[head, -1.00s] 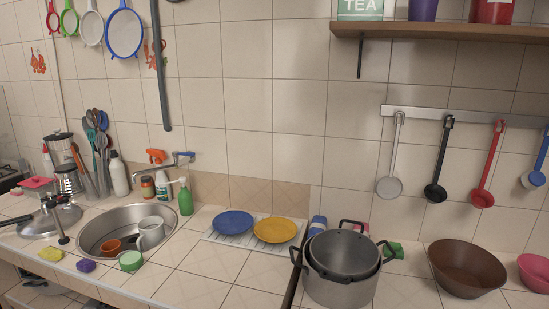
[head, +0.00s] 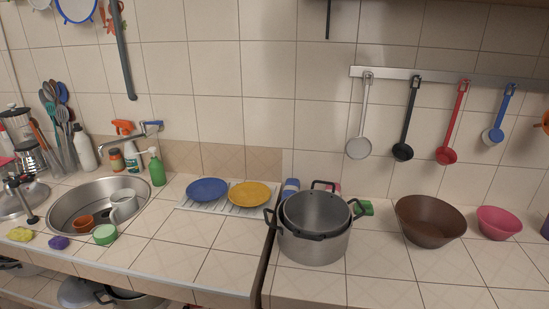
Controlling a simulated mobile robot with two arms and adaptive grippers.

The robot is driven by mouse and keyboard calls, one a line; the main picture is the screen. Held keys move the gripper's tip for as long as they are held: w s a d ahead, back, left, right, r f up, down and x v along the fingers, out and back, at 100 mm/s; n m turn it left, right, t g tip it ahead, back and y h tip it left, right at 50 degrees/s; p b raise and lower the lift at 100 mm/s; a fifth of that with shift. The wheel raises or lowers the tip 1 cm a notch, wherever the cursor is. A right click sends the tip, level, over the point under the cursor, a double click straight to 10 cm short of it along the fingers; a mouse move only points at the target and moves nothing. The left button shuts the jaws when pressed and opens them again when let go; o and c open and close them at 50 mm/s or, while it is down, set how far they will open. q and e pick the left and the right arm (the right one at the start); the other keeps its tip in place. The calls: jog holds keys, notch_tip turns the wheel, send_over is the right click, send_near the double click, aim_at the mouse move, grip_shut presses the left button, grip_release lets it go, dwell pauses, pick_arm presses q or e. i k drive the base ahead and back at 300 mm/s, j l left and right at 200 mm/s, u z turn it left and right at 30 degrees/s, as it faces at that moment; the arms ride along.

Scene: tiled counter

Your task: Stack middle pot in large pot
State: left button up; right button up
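A large steel pot (head: 312,249) with dark handles stands on the tiled counter, right of the seam between two counter sections. A smaller steel pot (head: 316,208) sits inside it, its rim and dark handles showing just above the large pot's rim. It looks slightly tilted, and its lower part is hidden inside the large pot. Neither of my grippers is in the head view, and nothing touches the pots.
A brown bowl (head: 429,222) and a pink bowl (head: 498,223) stand right of the pots. Blue (head: 208,190) and yellow (head: 250,195) plates lie on a rack to the left. A sink (head: 99,205) is farther left. The front counter is clear.

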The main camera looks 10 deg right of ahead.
aim_at(312, 214)
jog(key=l+u, duration=0.75)
jog(key=l, duration=0.2)
jog(key=k+l+u, duration=0.15)
jog(key=l+u, duration=0.2)
jog(key=l, duration=0.1)
